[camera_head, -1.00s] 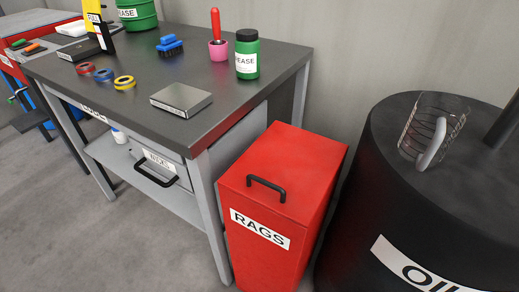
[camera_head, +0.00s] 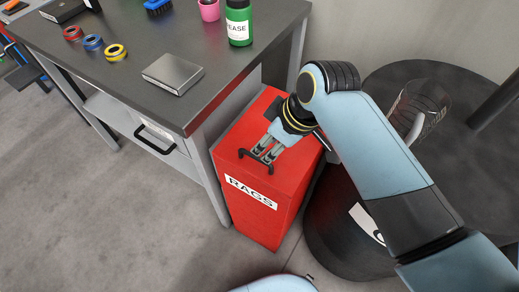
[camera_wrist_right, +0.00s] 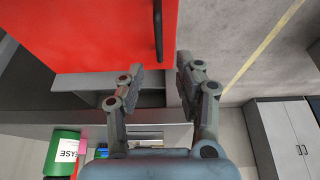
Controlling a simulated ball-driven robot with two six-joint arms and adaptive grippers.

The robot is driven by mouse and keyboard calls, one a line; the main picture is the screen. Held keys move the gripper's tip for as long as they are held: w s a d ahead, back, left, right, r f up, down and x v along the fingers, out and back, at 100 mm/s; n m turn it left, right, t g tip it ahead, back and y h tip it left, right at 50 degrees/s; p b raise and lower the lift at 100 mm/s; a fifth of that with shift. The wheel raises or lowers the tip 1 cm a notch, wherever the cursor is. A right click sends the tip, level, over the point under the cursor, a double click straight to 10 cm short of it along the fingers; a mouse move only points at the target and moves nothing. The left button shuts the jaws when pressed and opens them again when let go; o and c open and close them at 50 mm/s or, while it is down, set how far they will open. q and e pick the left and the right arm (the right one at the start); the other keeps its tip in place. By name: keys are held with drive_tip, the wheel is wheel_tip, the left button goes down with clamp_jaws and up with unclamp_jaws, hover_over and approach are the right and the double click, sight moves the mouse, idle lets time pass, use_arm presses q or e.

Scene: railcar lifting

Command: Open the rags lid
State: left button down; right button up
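The red rags bin (camera_head: 250,205) stands beside the workbench, with its white RAGS label facing front. Its red lid (camera_head: 284,172) lies flat and shut on top, with a black bar handle (camera_head: 246,156). My right gripper (camera_head: 262,150) is over the lid, its fingertips close to the handle. In the right wrist view the fingers of my right gripper (camera_wrist_right: 161,72) are apart with nothing between them. The handle (camera_wrist_right: 158,30) shows there just beyond the fingertips, in line with the gap. Whether they touch it I cannot tell. My left gripper is not in view.
The grey workbench (camera_head: 130,70) is left of the bin, with tape rolls (camera_head: 93,42), a metal box (camera_head: 173,73) and a green grease bottle (camera_head: 238,22) on it. A black oil drum (camera_head: 335,215) stands close on the right. The floor in front is clear.

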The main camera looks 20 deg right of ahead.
sight(256, 157)
drive_tip(key=x, duration=0.7)
drive_tip(key=shift+w+b, duration=0.1)
drive_tip(key=shift+b, duration=0.3)
drive_tip(key=shift+c, duration=0.2)
clamp_jaws()
